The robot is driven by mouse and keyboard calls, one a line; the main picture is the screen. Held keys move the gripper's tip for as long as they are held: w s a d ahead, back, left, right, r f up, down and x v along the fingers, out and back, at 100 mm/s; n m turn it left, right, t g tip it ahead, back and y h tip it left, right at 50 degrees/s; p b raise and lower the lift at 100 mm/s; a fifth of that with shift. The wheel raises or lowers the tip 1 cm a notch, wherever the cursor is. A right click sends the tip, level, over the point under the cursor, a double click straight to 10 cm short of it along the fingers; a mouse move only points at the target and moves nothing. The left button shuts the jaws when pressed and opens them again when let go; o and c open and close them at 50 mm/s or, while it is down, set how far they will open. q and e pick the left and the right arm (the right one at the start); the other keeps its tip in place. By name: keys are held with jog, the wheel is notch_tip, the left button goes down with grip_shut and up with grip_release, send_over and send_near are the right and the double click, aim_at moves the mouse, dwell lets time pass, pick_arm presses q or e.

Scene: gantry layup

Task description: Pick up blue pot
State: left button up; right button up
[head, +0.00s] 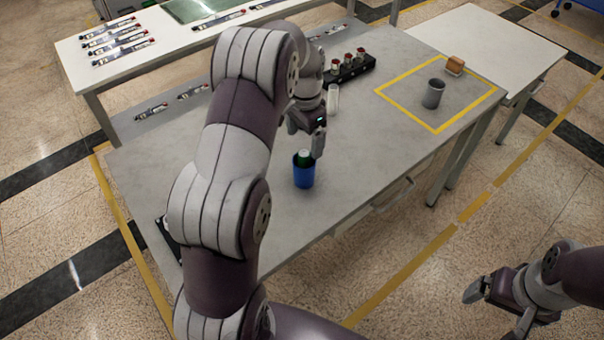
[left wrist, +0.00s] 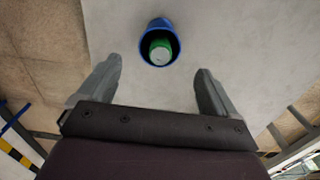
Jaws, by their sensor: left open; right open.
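The blue pot (head: 304,176) stands upright on the grey table near its front edge. A green item with a pale top (head: 304,157) sits inside it. In the left wrist view the blue pot (left wrist: 158,28) lies ahead of the fingers, between their lines, with the green item (left wrist: 160,49) showing in its mouth. My left gripper (head: 312,140) is just above and behind the pot in the head view; in the wrist view its fingers (left wrist: 158,85) are open, empty and apart from the pot. My right gripper (head: 494,312) is open and empty, low at the right, off the table.
A white cylinder (head: 333,99) and a black rack (head: 348,68) with several red-topped items stand behind my left gripper. The table right of the pot is clear.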

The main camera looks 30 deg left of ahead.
aim_at(304, 165)
pick_arm(q)
notch_tip(304, 165, down, 11)
jog(key=shift+s+r+p, duration=0.1)
jog(key=shift+r+p, duration=0.05)
jog(key=shift+p, duration=0.55)
jog(key=c, duration=1)
